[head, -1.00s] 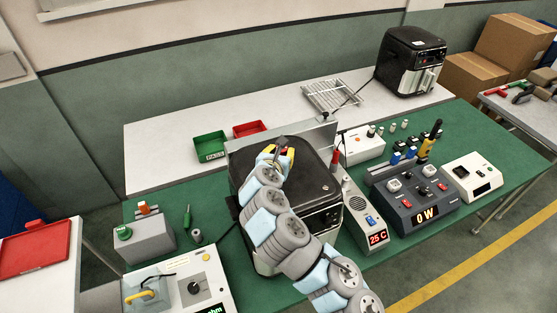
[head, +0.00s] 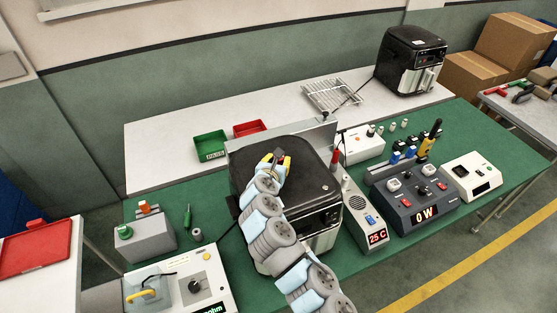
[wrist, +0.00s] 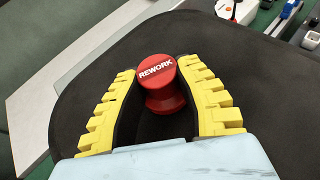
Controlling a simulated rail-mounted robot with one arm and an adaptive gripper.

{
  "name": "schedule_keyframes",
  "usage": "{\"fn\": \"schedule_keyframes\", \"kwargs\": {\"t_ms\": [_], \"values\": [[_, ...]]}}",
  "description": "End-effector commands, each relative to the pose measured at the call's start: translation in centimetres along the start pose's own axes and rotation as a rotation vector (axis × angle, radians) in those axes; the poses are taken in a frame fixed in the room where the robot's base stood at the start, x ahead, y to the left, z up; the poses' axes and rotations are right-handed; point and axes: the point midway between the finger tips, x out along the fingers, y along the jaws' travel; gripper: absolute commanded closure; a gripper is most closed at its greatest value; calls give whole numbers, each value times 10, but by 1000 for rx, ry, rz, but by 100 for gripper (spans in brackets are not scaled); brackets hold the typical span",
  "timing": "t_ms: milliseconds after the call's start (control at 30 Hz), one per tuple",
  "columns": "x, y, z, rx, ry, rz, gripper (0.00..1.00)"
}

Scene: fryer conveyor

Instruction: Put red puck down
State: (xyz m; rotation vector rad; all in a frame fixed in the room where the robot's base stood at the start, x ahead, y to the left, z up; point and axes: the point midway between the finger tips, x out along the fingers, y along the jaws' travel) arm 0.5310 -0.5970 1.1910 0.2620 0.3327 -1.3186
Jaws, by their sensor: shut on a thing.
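The red puck (wrist: 162,84), a spool-like piece with "REWORK" in white on its top, sits between the yellow fingers of my gripper (wrist: 163,95) in the wrist view. My gripper is shut on it. In the head view my gripper (head: 273,160) is over the black top of the near fryer (head: 312,172). That dark top also lies behind the puck in the wrist view (wrist: 85,85). I cannot tell whether the puck touches it. I cannot make out the puck in the head view.
A green bin (head: 210,146) and a red bin (head: 249,129) stand behind the fryer on the left. A temperature box (head: 376,237) and a power meter (head: 424,213) stand to its right. A grey button box (head: 146,240) is at left. A second fryer (head: 410,62) stands at the back right.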

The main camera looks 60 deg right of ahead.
Motion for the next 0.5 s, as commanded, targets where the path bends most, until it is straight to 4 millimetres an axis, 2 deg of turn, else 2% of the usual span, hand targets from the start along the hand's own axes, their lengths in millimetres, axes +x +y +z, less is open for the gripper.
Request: {"fn": "schedule_keyframes", "kwargs": {"t_ms": [367, 400, 467, 500], "values": [[1, 0, -3, 0, 1, -1, 100], [1, 0, -3, 0, 1, -1, 57], [1, 0, -3, 0, 0, -1, 44], [1, 0, -3, 0, 0, -1, 44]]}}
